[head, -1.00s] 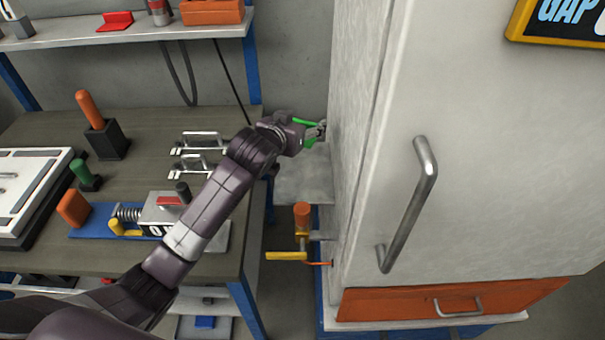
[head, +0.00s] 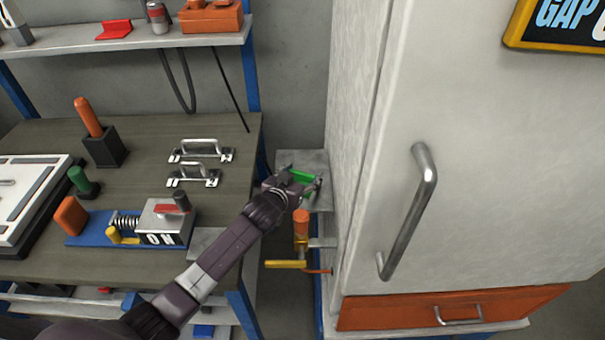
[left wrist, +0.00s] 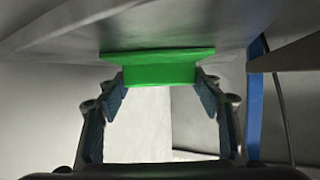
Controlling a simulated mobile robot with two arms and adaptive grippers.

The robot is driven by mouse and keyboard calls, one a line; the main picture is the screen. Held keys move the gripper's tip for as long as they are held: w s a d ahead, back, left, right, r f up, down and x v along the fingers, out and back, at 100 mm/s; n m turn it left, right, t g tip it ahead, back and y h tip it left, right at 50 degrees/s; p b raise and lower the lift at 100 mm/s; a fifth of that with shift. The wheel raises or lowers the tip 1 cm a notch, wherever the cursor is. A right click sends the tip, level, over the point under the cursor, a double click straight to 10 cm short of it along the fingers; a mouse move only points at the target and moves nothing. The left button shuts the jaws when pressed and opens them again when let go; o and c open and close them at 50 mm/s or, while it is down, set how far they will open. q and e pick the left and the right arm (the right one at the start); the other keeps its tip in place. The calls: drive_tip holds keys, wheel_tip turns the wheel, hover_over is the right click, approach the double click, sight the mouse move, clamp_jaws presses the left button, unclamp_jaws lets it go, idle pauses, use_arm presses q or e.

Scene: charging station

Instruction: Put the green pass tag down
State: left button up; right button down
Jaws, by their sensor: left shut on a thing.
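The green pass tag (head: 300,175) is in my left gripper (head: 311,184), beside the cabinet's left side and over the small grey ledge (head: 305,157). In the left wrist view the tag (left wrist: 160,74) spans the gap between the two fingertips (left wrist: 161,82), and the jaws are shut on it. A flat grey surface shows close beyond the tag in that view; I cannot tell whether the tag touches it. My right gripper is not in view.
The white cabinet (head: 480,170) with a tall handle stands close on the right. An orange-and-yellow lever fitting (head: 301,235) is just below the gripper. The workbench (head: 150,140) with handles and a switch block is to the left.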

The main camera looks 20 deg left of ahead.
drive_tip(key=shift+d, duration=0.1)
use_arm(q)
drive_tip(key=o, duration=0.9)
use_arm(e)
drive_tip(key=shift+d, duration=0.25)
use_arm(q)
drive_tip(key=shift+o, duration=0.2)
drive_tip(key=shift+s, duration=0.1)
drive_tip(key=shift+v, duration=3.7)
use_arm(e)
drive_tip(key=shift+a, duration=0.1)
use_arm(q)
drive_tip(key=shift+r, duration=0.1)
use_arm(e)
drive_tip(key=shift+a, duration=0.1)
use_arm(q)
drive_tip(key=shift+r, duration=0.1)
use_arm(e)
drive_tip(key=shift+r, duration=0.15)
